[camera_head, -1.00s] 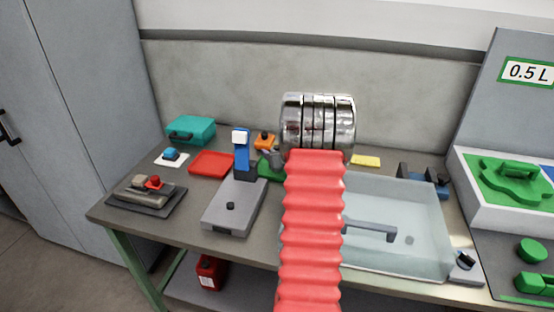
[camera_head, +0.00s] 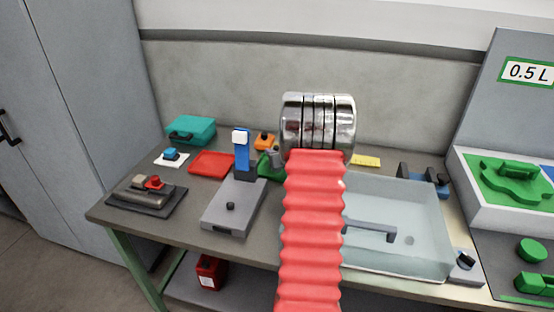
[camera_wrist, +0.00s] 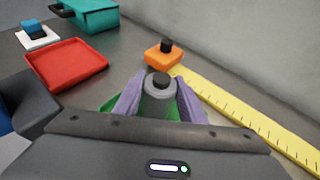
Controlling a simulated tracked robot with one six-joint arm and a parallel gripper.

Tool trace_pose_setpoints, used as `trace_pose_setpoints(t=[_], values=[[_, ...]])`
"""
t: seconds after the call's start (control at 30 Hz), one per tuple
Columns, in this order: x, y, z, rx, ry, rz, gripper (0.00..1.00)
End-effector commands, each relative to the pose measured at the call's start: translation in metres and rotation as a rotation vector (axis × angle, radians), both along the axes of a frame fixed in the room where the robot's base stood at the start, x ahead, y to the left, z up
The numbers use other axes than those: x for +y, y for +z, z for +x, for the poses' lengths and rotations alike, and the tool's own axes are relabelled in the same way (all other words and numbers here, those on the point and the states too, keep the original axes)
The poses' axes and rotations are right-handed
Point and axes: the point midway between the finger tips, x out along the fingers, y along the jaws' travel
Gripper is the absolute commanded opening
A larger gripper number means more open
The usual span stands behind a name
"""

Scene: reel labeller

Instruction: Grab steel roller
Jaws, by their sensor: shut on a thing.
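The steel roller (camera_wrist: 160,92) is a grey upright cylinder with a black knob on top, in the middle of the wrist view. My gripper (camera_wrist: 157,98) has its two purple-grey fingers on either side of it, shut on it. A green piece (camera_wrist: 113,104) shows below and beside the fingers; I cannot tell whether the roller touches it. In the head view the green piece (camera_head: 266,166) shows just left of my red arm sleeve, which hides most of the gripper and roller.
An orange block (camera_wrist: 164,54) with a black knob stands behind the roller. A yellow ruler (camera_wrist: 236,115) lies to its right. A red tray (camera_head: 212,163), a blue post (camera_head: 242,152) and a teal box (camera_head: 190,130) stand left. A clear basin (camera_head: 425,205) lies right.

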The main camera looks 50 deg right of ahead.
Motion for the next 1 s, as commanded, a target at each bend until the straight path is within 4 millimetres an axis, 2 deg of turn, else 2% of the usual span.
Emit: trace_pose_setpoints(t=[0.03,0.3,0.63,0.77,1.0], values=[[0.0,0.0,0.0,0.0,0.001,0.0,0.21],[0.0,0.001,0.001,-0.001,0.001,-0.001,0.03],[0.0,0.006,0.001,-0.002,0.002,-0.003,0.03],[0.0,0.018,0.001,-0.002,0.001,-0.003,0.03],[0.0,0.059,0.001,-0.003,0.002,-0.006,0.03]])
